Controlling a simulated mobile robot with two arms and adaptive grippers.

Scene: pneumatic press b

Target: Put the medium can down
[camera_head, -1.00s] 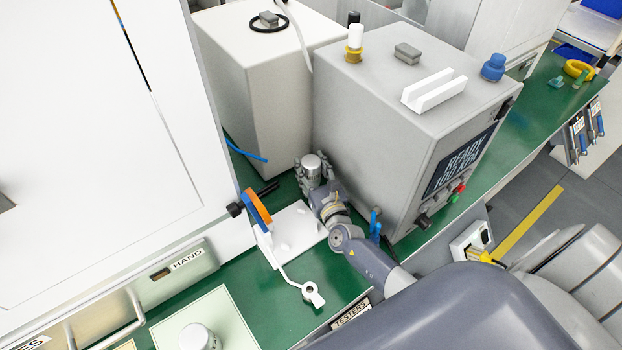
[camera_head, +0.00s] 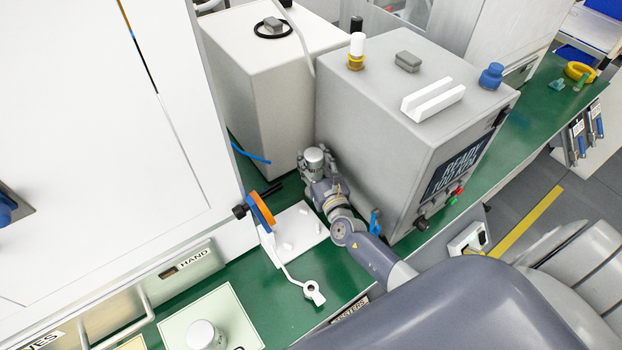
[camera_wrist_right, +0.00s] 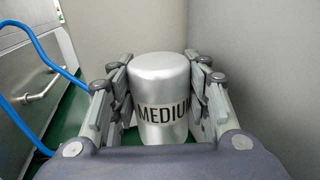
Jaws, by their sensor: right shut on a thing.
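The medium can (camera_head: 314,156) is a silver cylinder with a rounded top. In the right wrist view the can (camera_wrist_right: 160,88) stands upright between the fingers with its label "MEDIUM" facing the camera. My right gripper (camera_head: 313,166) is shut on it, in the gap between the two grey boxes and behind the white plate. The right gripper's fingers (camera_wrist_right: 160,105) flank the can on both sides in the wrist view. The can's base is hidden, so I cannot tell whether it touches the green bench. My left gripper is not in view.
The grey box with a screen (camera_head: 390,120) stands close right of the gripper, a pale box (camera_head: 262,100) behind. A blue hose (camera_wrist_right: 40,50) runs left.

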